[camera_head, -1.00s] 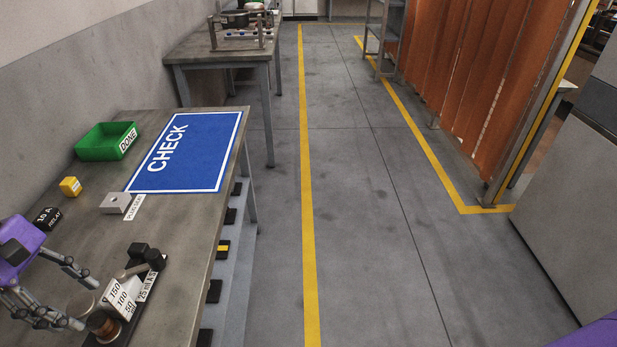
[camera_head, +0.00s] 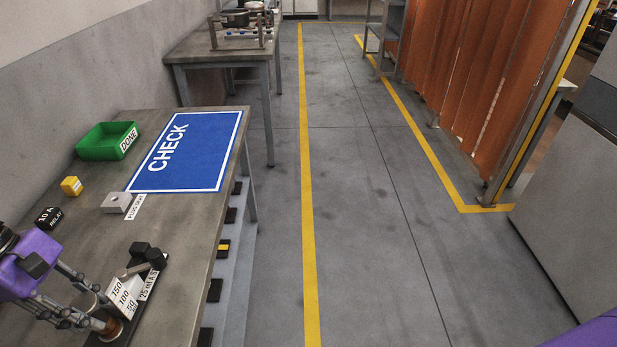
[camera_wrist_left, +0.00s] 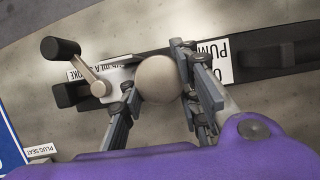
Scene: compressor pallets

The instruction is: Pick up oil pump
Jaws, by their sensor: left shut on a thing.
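The oil pump (camera_head: 124,297) lies at the near end of the workbench, with a black base, white scale cards, a black-knobbed lever and a brownish cylinder. My purple left gripper (camera_head: 98,311) comes in from the left with its fingers at the pump's cylinder. In the left wrist view the gripper (camera_wrist_left: 158,75) is shut on the pump's pale round body (camera_wrist_left: 158,80), one finger on each side. A card partly reading "PUM" shows beside it, partly covered by a finger. The pump appears to rest on the bench. My right gripper is not in view.
On the bench are a grey plug seat block (camera_head: 115,203), a yellow block (camera_head: 71,186), a black relay (camera_head: 48,217), a green DONE bin (camera_head: 100,148) and a blue CHECK mat (camera_head: 200,150). Open floor lies right of the bench.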

